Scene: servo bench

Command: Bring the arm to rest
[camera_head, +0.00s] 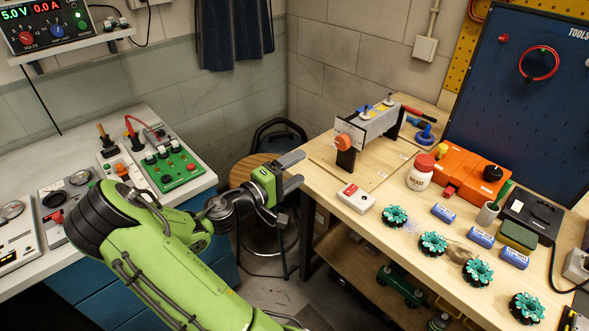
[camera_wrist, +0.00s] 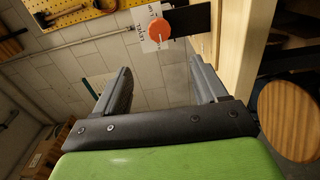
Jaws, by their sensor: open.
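My green arm reaches up from the bottom of the head view. My gripper (camera_head: 295,171) is at its end, over the gap between the two benches, near the left edge of the wooden bench (camera_head: 322,163). Its two grey fingers stand apart with nothing between them. In the wrist view my gripper (camera_wrist: 160,68) also shows open and empty, with the wall behind it. An orange knob (camera_wrist: 160,30) on a white plate is beyond the fingers, apart from them.
A round wooden stool (camera_head: 240,172) stands in the gap, behind and below my gripper. A green panel (camera_head: 174,166) lies on the left bench.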

